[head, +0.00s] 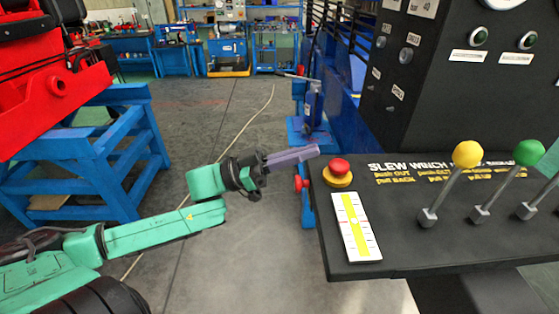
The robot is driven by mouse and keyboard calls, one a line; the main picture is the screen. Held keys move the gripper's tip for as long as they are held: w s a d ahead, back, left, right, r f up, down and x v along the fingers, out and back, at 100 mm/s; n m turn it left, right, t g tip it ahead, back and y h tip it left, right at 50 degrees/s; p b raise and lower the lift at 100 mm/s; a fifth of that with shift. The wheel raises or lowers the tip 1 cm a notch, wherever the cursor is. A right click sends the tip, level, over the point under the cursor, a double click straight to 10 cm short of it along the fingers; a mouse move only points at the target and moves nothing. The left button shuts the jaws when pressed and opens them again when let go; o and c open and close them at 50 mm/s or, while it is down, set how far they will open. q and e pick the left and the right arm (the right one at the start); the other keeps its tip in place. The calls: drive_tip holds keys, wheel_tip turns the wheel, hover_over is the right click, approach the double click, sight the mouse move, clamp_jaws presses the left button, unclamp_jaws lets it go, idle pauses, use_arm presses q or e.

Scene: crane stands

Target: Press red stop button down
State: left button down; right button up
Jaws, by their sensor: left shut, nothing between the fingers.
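The red stop button (340,166) is a round red cap on a yellow base (338,180). It sits at the left back corner of the black control panel (395,240). My left gripper (316,151) comes in from the left, with its purple-grey fingers shut and empty. In the picture its tips end just to the upper left of the button, apart from it. I cannot tell how high they are above the panel. My right gripper does not show.
A yellow-knobbed lever (467,154) and a green-knobbed lever (528,152) stand on the panel to the right. A white and yellow label strip (356,226) lies in front of the button. A black cabinet (440,100) rises behind. Open floor lies left of the panel.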

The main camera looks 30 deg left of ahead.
use_arm(q)
drive_tip(key=v, duration=0.5)
idle(0.3)
